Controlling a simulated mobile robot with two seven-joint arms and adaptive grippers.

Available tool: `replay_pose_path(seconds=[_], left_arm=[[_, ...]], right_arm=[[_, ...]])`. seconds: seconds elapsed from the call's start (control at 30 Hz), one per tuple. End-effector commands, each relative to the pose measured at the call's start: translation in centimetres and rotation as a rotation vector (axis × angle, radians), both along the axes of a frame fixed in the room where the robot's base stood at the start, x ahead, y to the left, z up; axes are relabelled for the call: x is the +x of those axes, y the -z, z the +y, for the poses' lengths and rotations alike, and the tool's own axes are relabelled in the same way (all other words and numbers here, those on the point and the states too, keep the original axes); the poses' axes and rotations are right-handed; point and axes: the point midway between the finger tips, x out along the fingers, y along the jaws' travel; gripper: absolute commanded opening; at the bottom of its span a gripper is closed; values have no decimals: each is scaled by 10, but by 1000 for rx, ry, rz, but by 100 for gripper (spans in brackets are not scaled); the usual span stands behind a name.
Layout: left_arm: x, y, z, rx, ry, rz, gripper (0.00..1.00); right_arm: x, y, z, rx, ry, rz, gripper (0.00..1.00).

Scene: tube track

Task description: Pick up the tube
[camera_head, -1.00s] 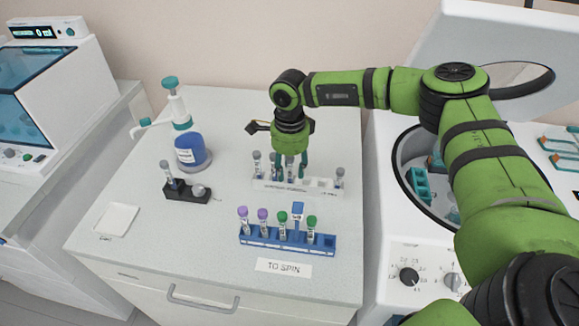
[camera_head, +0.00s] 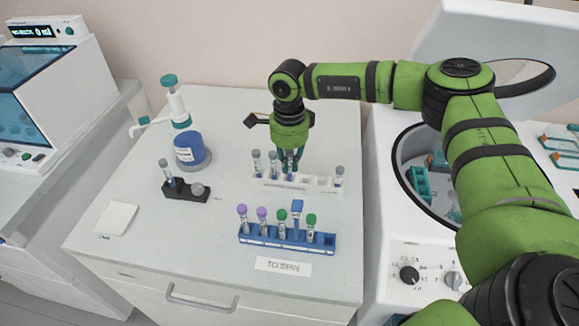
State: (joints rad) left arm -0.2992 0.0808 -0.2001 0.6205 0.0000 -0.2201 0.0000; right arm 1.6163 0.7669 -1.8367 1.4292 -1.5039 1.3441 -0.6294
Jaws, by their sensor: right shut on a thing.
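My right gripper (camera_head: 289,157) points down over the white rack (camera_head: 318,187) and is shut on a tube (camera_head: 291,167) there. The tube is mostly covered by the fingers, and I cannot tell whether its lower end is clear of the rack. Other grey-capped tubes stand upright in the same rack, two left of the gripper (camera_head: 256,162) (camera_head: 273,164) and one at the right end (camera_head: 339,174). My left gripper is not in view.
A blue rack (camera_head: 287,243) with purple- and green-capped tubes stands in front, behind a "TO SPIN" label (camera_head: 283,266). A small black rack (camera_head: 186,192), a blue bottle dispenser (camera_head: 189,148) and a white pad (camera_head: 116,218) are left. An open centrifuge (camera_head: 420,185) is right.

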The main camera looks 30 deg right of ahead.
Motion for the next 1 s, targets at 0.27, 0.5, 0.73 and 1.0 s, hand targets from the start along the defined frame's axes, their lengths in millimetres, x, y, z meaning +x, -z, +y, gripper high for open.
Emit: replay_pose_path(seconds=[0.27,0.5,0.73,1.0], left_arm=[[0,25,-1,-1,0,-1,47],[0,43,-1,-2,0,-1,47],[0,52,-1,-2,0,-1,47],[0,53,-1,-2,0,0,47]], right_arm=[[-10,-35,-22,2,5,-4,0],[-35,-67,-67,2,4,-5,0],[-49,-88,-96,2,2,-2,0],[-54,-96,-104,1,-1,0,0]])
